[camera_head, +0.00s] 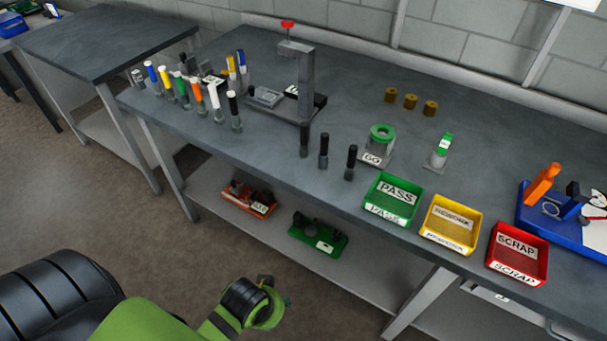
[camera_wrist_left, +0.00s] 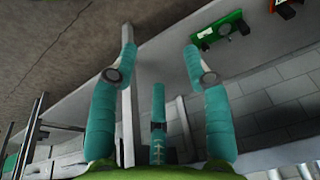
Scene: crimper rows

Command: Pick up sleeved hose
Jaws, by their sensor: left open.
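Three short dark upright pieces stand in a row near the bench's front edge: a left one (camera_head: 304,140), a middle one (camera_head: 323,150) and a right one (camera_head: 350,162). More upright pieces in white, blue, yellow, green, orange and black, with grey lower ends, stand at the bench's left, including a black one (camera_head: 234,112). I cannot tell which of these is the sleeved hose. My left gripper (camera_head: 272,295) is low in front of the bench, apart from everything. In the left wrist view its teal fingers (camera_wrist_left: 160,78) are spread and empty. My right gripper is not in view.
A grey press (camera_head: 305,85) with a red knob stands behind the dark pieces. Green PASS (camera_head: 394,200), yellow (camera_head: 451,223) and red SCRAP (camera_head: 517,253) trays line the front edge. A GO gauge (camera_head: 380,143) stands nearby. The lower shelf (camera_head: 310,265) holds orange and green fixtures.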

